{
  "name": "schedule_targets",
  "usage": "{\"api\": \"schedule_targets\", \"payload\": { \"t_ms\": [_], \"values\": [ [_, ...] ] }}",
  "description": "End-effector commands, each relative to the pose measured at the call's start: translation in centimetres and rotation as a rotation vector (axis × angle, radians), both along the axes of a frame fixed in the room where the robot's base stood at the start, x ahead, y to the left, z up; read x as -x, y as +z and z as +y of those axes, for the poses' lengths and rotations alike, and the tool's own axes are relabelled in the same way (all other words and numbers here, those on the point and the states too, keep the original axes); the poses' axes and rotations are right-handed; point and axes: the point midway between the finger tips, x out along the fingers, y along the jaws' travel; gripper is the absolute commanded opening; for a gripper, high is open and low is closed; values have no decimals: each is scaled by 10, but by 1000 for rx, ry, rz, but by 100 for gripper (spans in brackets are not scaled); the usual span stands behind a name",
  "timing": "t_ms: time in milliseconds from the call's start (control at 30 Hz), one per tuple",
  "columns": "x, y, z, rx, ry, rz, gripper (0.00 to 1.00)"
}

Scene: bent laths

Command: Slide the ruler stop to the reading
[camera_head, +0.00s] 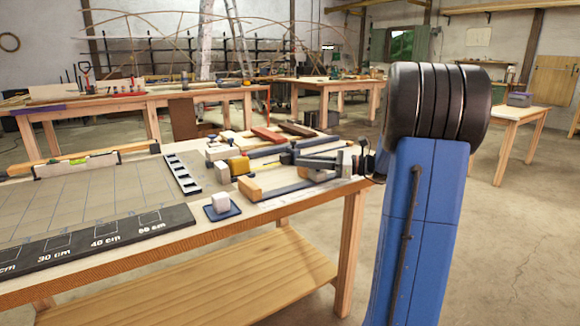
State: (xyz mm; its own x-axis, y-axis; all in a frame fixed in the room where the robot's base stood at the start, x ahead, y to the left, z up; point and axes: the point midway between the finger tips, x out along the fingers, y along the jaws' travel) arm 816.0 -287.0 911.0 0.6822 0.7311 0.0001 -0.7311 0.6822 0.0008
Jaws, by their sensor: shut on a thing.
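A black ruler (75,246) with white numerals and white squares lies along the front edge of the near workbench. Its labels include 30 cm and 40 cm, and its left end is cut off by the picture edge. A pale cube (221,202) sits on a small dark blue pad (233,212), to the right of the ruler's right end and apart from it. I cannot tell whether this cube is the ruler stop. My blue arm stands at the right, past the bench's right end.
The near workbench (190,239) carries a black strip with white squares (182,173), a spirit level (77,166), a yellow tool (238,166) and crowded blocks and dark bars at its right end. The grey gridded area (100,199) behind the ruler is clear. Other benches stand behind.

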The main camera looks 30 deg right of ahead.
Motion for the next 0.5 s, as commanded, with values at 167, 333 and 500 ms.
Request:
{"api": "schedule_targets", "payload": {
  "t_ms": [167,333,500],
  "values": [
    [-2,0,-42,1,-4,-1,0],
    [-2,1,-60,1,-2,-3,0],
    [-2,1,-62,1,-1,-2,0]
  ]
}}
